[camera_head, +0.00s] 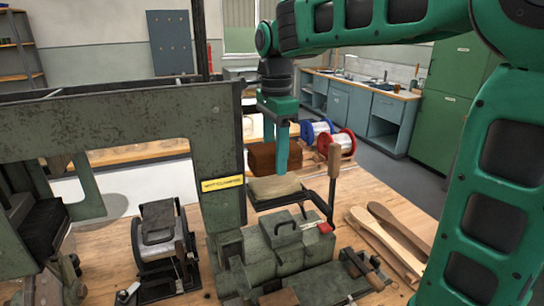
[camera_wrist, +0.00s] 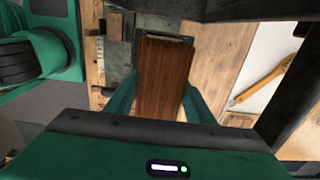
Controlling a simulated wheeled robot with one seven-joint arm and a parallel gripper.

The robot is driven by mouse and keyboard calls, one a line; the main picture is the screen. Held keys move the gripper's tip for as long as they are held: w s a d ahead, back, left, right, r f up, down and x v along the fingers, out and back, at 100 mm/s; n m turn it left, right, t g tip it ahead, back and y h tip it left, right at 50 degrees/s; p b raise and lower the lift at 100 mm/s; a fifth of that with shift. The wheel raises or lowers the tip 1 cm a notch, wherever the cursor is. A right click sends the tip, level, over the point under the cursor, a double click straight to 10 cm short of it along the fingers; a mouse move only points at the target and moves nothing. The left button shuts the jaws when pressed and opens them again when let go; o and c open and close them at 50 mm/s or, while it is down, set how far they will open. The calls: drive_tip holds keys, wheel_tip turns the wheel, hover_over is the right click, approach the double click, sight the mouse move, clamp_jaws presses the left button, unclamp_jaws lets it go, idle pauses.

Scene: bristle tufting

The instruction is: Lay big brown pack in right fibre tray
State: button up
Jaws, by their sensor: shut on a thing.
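The big brown pack (camera_head: 262,160) is a reddish-brown block of fibre. In the wrist view the pack (camera_wrist: 163,80) lies between the two green fingers of my gripper (camera_wrist: 160,103), which is shut on it. In the head view my gripper (camera_head: 281,160) points down, with one finger in front of the pack. A tan pack (camera_head: 274,187) lies in a dark tray (camera_head: 268,206) just below and nearer the camera. I cannot tell which tray this is. Whether the brown pack touches anything beneath it is hidden.
A green-grey machine frame (camera_head: 217,165) with a yellow label stands close to the left of my gripper. Wooden brush blanks (camera_head: 385,240) lie on the bench at the right.

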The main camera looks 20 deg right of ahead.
drive_tip(key=shift+f, duration=0.8)
idle(0.6)
drive_tip(key=o, duration=1.5)
drive_tip(key=shift+o, duration=0.2)
drive_tip(key=shift+r, duration=4)
